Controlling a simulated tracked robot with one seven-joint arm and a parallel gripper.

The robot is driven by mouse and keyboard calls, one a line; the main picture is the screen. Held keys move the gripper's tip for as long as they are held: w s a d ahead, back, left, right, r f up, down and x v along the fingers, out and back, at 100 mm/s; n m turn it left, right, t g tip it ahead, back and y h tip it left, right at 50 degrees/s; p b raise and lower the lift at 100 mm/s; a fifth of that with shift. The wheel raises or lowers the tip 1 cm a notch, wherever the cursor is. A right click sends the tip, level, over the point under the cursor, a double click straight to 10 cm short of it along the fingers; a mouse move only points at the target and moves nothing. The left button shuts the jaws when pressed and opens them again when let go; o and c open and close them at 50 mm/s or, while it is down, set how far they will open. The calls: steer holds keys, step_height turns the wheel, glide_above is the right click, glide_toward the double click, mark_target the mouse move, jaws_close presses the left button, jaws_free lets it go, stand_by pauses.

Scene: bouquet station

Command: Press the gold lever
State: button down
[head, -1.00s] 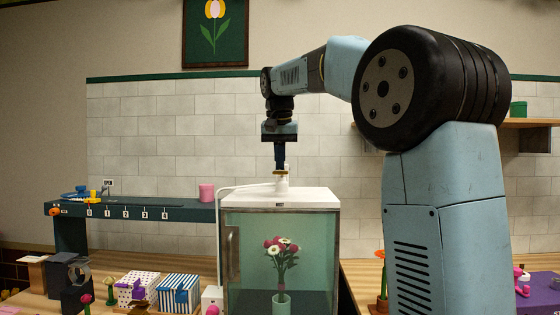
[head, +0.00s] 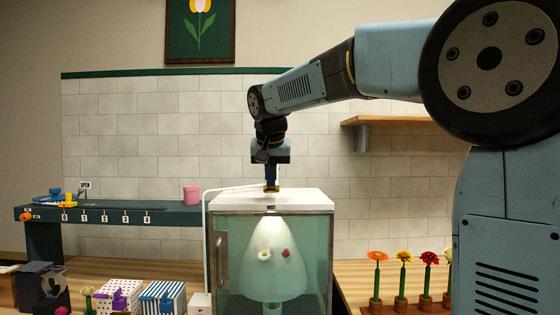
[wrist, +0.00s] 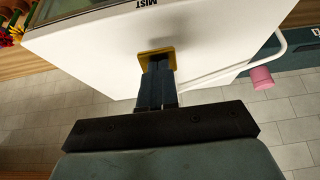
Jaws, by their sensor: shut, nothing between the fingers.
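The gold lever (head: 272,190) is on the white top of the glass-fronted cabinet (head: 225,201), low against it. In the wrist view the gold lever (wrist: 145,57) shows as a yellow plate under my fingertips, by the MIST label. My gripper (head: 271,184) points straight down, shut and empty, with its fingertips on the lever; they cover part of it. The gripper also shows in the wrist view (wrist: 158,72). Inside the cabinet a pale cone of mist (head: 274,245) hides most of the bouquet; a white and a red flower (head: 285,253) show through.
A dark green shelf bench (head: 100,230) with numbered marks and a pink cylinder (head: 191,195) is at left. Striped (head: 163,298) and dotted boxes stand in front. Several potted flowers (head: 402,280) stand at right. A white pipe (head: 206,240) runs down the cabinet's left side.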

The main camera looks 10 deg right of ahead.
steer(key=shift+f, duration=0.55)
steer(key=r, duration=0.2)
steer(key=s+r, duration=0.1)
steer(key=r, duration=0.1)
steer(key=shift+s+r, duration=0.1)
steer(key=shift+r, duration=0.25)
steer(key=v, duration=0.9)
steer(key=shift+s, duration=0.5)
steer(key=shift+r, duration=0.25)
steer(key=w+r+g, duration=0.2)
steer(key=w+r, duration=0.1)
steer(key=r, duration=0.3)
steer(key=shift+w+d+g, duration=0.2)
steer(key=shift+w+g, duration=0.1)
steer(key=shift+w, duration=0.1)
